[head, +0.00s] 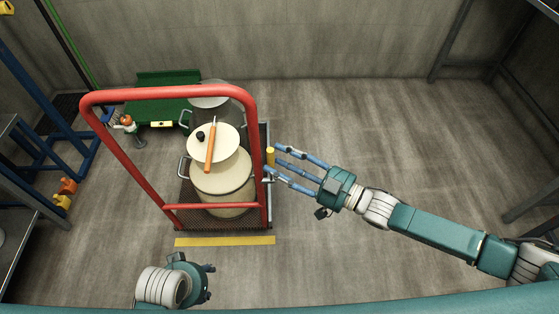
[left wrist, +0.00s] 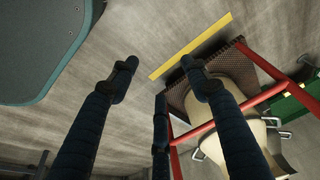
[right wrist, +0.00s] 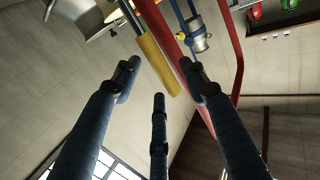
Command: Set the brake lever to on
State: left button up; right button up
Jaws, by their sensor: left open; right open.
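The brake lever has a yellow grip (head: 270,156) and stands at the right side of the red-framed cart (head: 258,118). In the right wrist view the yellow grip (right wrist: 158,64) shows between and beyond the fingertips, on a grey rod. My right gripper (head: 273,160) is open, its fingers reaching left around the grip's sides; contact is not clear. It also shows open in the right wrist view (right wrist: 160,72). My left gripper (head: 208,281) is open and empty, low in front of the cart; it also shows in the left wrist view (left wrist: 158,72). No on/off marking is readable.
The cart carries cream lidded pots (head: 222,180) with an orange-handled tool (head: 211,145) on top. A yellow floor stripe (head: 225,241) runs before it. A green bench (head: 160,110) stands behind and a blue frame (head: 50,110) at left. The floor right of the cart is clear.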

jog(key=shift+w+a, duration=0.2)
jog(key=shift+a, duration=0.1)
grip_shut()
jog(key=shift+s, duration=0.1)
